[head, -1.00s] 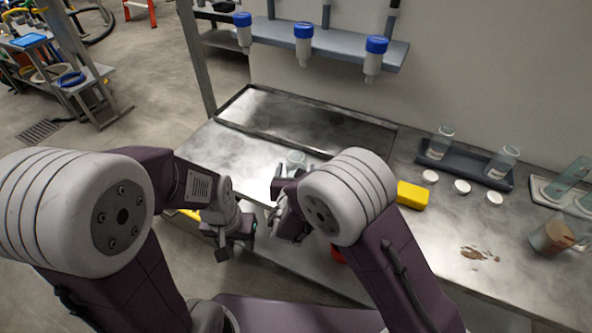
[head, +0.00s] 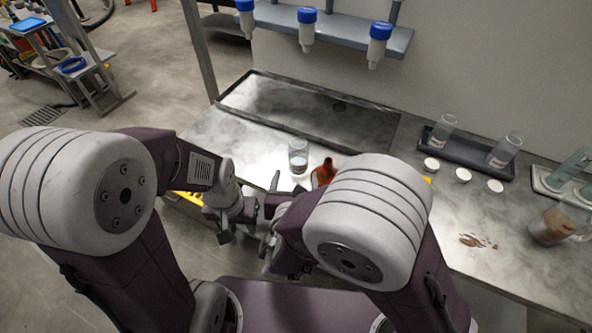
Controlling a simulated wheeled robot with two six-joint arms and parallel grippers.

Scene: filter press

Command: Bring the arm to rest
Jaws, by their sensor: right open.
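My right arm is bent across the middle of the head view, its large pale joint hiding part of the bench. My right gripper (head: 268,250) is open at the front edge of the bench, low and near my body, with nothing visible in it. My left gripper (head: 235,225) hangs just left of it, in front of the bench; its fingers are too small and dark to read. A clear glass jar (head: 298,157) stands upright on the bench beyond the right gripper, apart from it. A red-orange object (head: 326,170) shows beside the jar, partly hidden by my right arm.
A metal tray (head: 392,146) lies at the back of the bench. A dark rack (head: 466,160) with glass tubes, several white discs (head: 463,175), a brown spill (head: 472,241) and a beaker of brown liquid (head: 546,230) are at right. Blue-capped bottles (head: 306,30) hang overhead.

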